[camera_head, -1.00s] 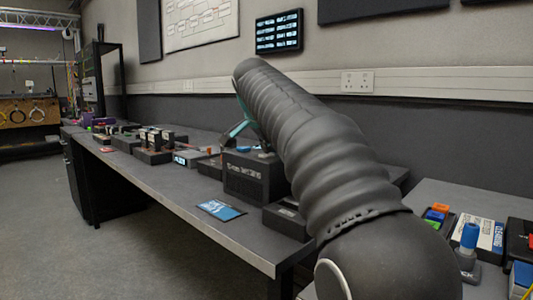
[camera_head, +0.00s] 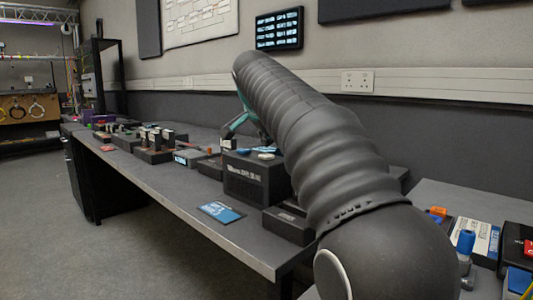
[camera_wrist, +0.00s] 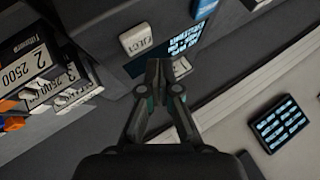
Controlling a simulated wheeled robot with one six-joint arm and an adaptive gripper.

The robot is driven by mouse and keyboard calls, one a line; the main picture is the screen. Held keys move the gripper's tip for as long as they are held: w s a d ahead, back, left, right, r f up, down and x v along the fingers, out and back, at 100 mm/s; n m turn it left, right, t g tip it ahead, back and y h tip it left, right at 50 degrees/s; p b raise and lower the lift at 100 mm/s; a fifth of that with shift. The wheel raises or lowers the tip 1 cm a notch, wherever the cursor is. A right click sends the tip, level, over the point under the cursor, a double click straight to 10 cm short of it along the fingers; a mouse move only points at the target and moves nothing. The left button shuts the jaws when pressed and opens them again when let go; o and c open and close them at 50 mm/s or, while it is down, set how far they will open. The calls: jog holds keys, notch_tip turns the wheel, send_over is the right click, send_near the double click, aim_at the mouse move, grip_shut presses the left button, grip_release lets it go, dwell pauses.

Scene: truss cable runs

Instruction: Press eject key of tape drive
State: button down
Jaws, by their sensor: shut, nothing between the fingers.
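A dark box-shaped device (camera_head: 255,181), which seems to be the tape drive, stands on the long bench left of my arm in the head view. A blue key and a pale key (camera_head: 263,157) show on its top. In the head view my gripper (camera_head: 228,135) is partly hidden by my arm, above the device's back left.
Boxes with number labels (camera_wrist: 28,68) lie at the wrist view's left. Several small devices (camera_head: 155,150) line the bench further left. A blue card (camera_head: 220,212) lies near its front edge. A wall screen (camera_head: 279,31) hangs behind; a second bench stands at right.

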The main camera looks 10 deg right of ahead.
aim_at(267, 155)
jog(key=shift+r+p, duration=1.4)
jog(key=shift+r, duration=0.75)
